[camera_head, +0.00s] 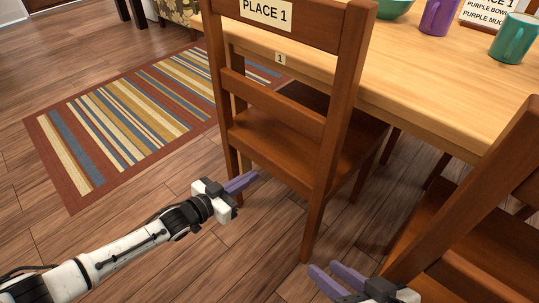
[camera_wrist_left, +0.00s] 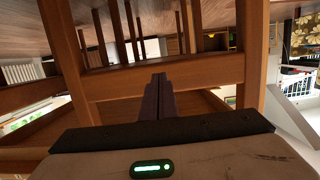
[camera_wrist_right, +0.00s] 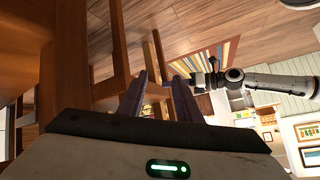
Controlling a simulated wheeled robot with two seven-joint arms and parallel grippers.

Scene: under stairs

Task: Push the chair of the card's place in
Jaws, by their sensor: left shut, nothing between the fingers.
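The card (camera_head: 487,13) at the top right reads "PLACE 1", "PURPLE BOWL", "PURPLE MUG"; its top is cut off. A brown wooden chair (camera_head: 273,97) has a "PLACE 1" label on its back and stands at the table's near edge, its seat partly under the tabletop. A small "1" tag (camera_head: 280,58) is on the table edge behind it. My left gripper (camera_head: 254,177) is shut and empty, low by the chair's rear left leg; in the left wrist view its fingers (camera_wrist_left: 158,80) point at the chair frame. My right gripper (camera_head: 330,270) is open and empty, between this chair and another.
The wooden table (camera_head: 430,85) bears a purple mug (camera_head: 438,16), a teal mug (camera_head: 514,38) and a teal bowl (camera_head: 394,6). A second chair (camera_head: 480,225) stands at the right, close to my right gripper. A striped rug (camera_head: 125,120) lies left on open floor.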

